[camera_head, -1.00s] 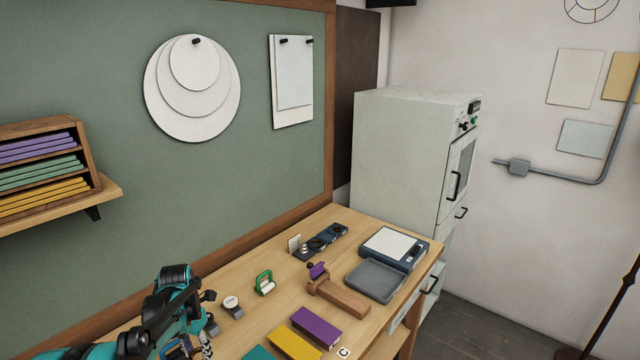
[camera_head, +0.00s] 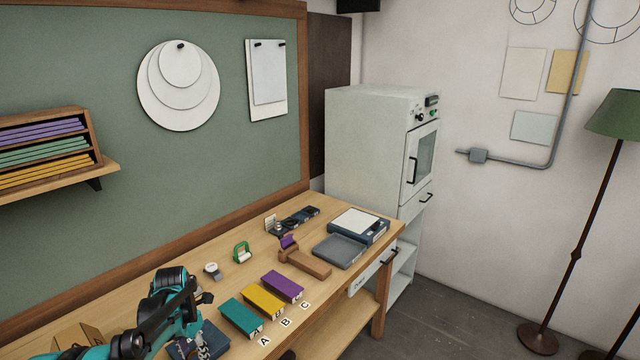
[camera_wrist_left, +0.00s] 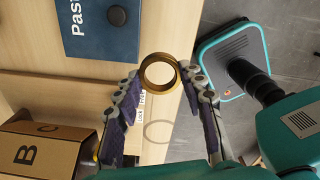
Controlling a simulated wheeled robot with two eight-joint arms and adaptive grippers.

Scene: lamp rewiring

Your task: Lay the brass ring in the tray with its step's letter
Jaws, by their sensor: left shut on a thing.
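My left gripper (camera_wrist_left: 160,75) is shut on a brass ring (camera_wrist_left: 160,90) in the left wrist view, a fingertip on each side of it. The ring is held above the front part of the bench. In the head view, my left arm covers the ring. Three coloured blocks or trays lie side by side on the bench: teal (camera_head: 241,317), yellow (camera_head: 263,300) and purple (camera_head: 283,285). Letters A (camera_head: 265,341), B (camera_head: 286,322) and C (camera_head: 306,306) stand at their front ends. Their inside cannot be made out. My right gripper is not in view.
A dark blue box (camera_wrist_left: 105,25) lies near the left gripper. A cardboard box marked B and C (camera_wrist_left: 45,145) is at lower left of the wrist view. A wooden tool (camera_head: 304,263), a grey tray (camera_head: 339,250) and a scale (camera_head: 358,222) stand farther right.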

